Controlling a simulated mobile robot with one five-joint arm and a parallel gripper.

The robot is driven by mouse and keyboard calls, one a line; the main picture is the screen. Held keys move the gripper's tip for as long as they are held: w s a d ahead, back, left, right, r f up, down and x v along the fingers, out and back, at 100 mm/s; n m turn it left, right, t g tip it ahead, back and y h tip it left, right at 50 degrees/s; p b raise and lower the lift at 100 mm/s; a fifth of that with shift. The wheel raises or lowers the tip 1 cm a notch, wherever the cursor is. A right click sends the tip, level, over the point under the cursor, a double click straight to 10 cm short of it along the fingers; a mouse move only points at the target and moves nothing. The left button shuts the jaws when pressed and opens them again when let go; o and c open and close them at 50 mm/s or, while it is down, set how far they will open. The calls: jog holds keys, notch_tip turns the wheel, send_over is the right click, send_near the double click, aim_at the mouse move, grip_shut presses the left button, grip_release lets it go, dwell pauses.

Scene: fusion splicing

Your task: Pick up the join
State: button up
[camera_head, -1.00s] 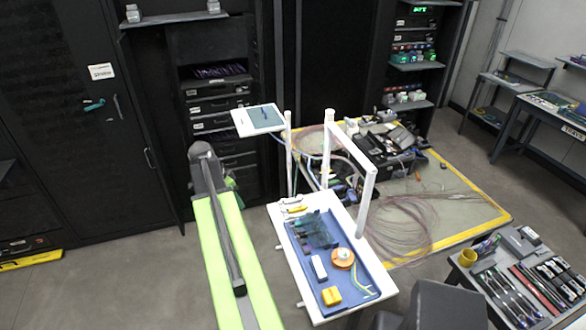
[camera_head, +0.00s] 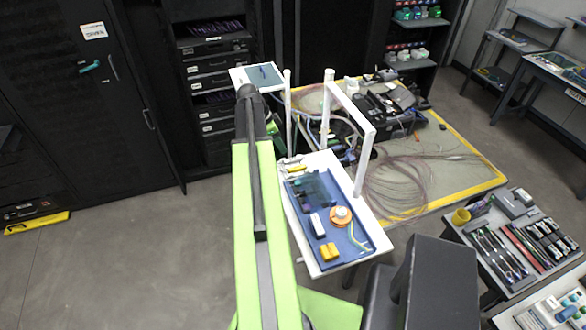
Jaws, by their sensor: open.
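I cannot make out the join for sure. A small thin blue item lies on the grey-green pad of a white-rimmed board (camera_head: 240,77) at the back; it is too small to identify. My green and grey arm reaches up the middle of the view. My gripper (camera_head: 272,128) shows only as a small green part beside and below the arm's far end. Its fingertips are hidden and I see nothing held. The gripper is in front of the board, near its lower edge in the picture.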

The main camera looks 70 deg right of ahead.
aim_at(289, 160)
jog(key=b+x, duration=0.2)
jog(key=x, duration=0.2)
jog(key=shift+w+a+f, duration=0.1)
jog(key=shift+f, duration=0.05)
jog(key=b+x, duration=0.5)
jog(key=shift+w+f, duration=0.1)
jog(key=shift+f, duration=0.1)
jog(key=shift+r, duration=0.2)
grip_shut()
